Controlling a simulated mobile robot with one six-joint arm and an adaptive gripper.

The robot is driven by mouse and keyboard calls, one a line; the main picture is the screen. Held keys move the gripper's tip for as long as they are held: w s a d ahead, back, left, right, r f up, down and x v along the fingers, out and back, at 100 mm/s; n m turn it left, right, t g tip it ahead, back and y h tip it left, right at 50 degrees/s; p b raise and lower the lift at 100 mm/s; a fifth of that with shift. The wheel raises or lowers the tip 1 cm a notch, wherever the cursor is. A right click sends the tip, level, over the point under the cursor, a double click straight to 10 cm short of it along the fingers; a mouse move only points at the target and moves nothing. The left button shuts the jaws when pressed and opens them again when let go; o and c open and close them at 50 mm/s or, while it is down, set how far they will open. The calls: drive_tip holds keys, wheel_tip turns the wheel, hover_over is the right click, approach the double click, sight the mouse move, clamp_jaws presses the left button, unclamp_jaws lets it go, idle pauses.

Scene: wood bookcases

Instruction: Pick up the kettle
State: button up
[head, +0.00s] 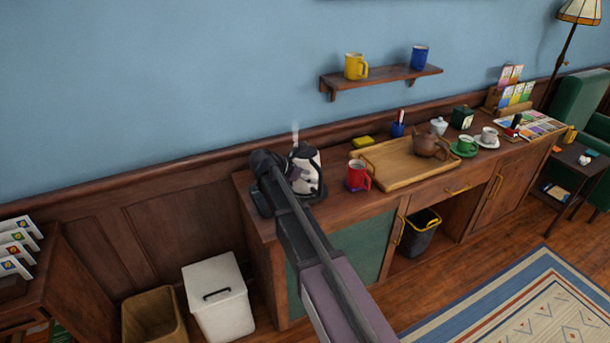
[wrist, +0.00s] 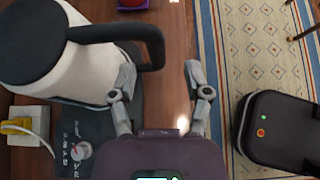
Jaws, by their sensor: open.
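The kettle (head: 307,167) is white with a black lid and black handle. It stands upright at the left end of the wooden sideboard, and steam rises from it. In the wrist view its white body (wrist: 85,72) fills the upper left, and its black handle (wrist: 118,34) reaches right and bends down. My gripper (wrist: 160,76) is open and empty. Its left finger is close to the kettle body and handle; I cannot tell whether they touch. In the head view my arm hides the gripper and part of the kettle.
A red mug (head: 358,175) and wooden tray (head: 392,178) with a brown teapot (head: 427,145) stand right of the kettle. A dark base with a dial (wrist: 82,150) and a yellow plug (wrist: 16,126) are near it. A wall shelf (head: 385,78) hangs above.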

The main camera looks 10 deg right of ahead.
sight(318, 178)
drive_tip(key=shift+d, duration=0.15)
drive_tip(key=shift+w+b+x, duration=0.15)
drive_tip(key=shift+b+x, duration=0.6)
drive_tip(key=shift+x, duration=0.55)
drive_tip(key=shift+w+b+x, duration=0.15)
drive_tip(key=shift+b+x, duration=0.6)
drive_tip(key=shift+x, duration=0.6)
clamp_jaws()
